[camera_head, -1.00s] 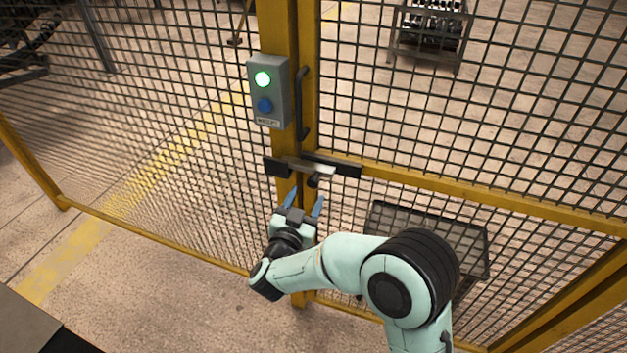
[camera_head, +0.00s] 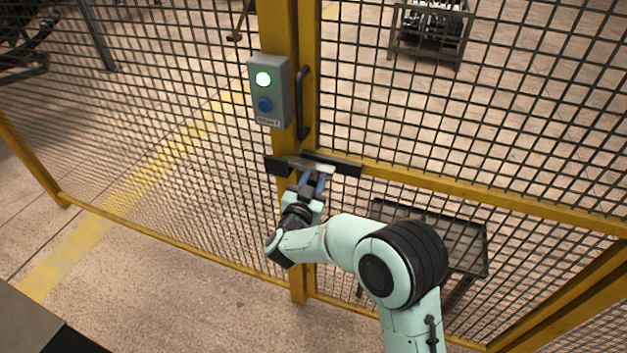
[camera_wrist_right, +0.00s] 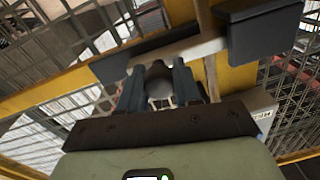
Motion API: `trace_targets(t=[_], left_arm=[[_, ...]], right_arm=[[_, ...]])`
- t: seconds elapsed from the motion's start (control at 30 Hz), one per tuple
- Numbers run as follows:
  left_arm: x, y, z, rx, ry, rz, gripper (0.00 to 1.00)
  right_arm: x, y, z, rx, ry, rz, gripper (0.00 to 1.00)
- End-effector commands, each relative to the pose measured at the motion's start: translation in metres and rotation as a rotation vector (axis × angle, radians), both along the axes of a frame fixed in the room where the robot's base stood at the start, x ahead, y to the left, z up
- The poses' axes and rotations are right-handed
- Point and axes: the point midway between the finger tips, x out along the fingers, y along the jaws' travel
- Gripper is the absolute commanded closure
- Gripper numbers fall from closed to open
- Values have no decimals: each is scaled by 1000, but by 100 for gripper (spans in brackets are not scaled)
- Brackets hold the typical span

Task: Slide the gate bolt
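The gate bolt is a pale metal bar (camera_head: 318,167) running between dark blocks on the yellow gate posts. It also shows in the right wrist view as a light bar (camera_wrist_right: 185,50) between two dark blocks. Its rounded dark knob (camera_wrist_right: 158,84) sits between the fingers of my right gripper (camera_wrist_right: 160,88). In the head view my right gripper (camera_head: 313,183) is just below the bar, with its blue fingers close together and hiding the knob. The fingers appear to be shut on the knob. My left gripper is in neither view.
A grey control box (camera_head: 269,92) with a lit green light and a blue button is on the post above the bolt. A dark vertical handle (camera_head: 302,103) is beside it. Mesh fence panels (camera_head: 450,110) spread to both sides. A dark cart (camera_head: 440,235) stands behind the mesh.

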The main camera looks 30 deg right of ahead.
Motion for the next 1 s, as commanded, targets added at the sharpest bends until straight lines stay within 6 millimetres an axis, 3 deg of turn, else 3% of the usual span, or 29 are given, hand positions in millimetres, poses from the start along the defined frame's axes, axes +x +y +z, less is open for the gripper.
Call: trace_targets(t=[0.13,0.4,0.7,0.73,0.77,0.8,1.0], left_arm=[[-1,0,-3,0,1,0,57],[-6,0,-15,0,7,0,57],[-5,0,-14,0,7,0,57],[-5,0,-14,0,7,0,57],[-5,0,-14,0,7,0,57],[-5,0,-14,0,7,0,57],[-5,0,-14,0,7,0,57]], right_arm=[[-5,-4,0,1,-1,0,100],[-32,-27,0,1,-2,0,100],[-33,-28,0,0,-1,0,100],[-33,-28,0,0,-1,0,57],[-33,-28,1,0,-1,0,47],[-33,-28,1,0,-2,1,42],[-33,-27,0,1,-1,1,42]])
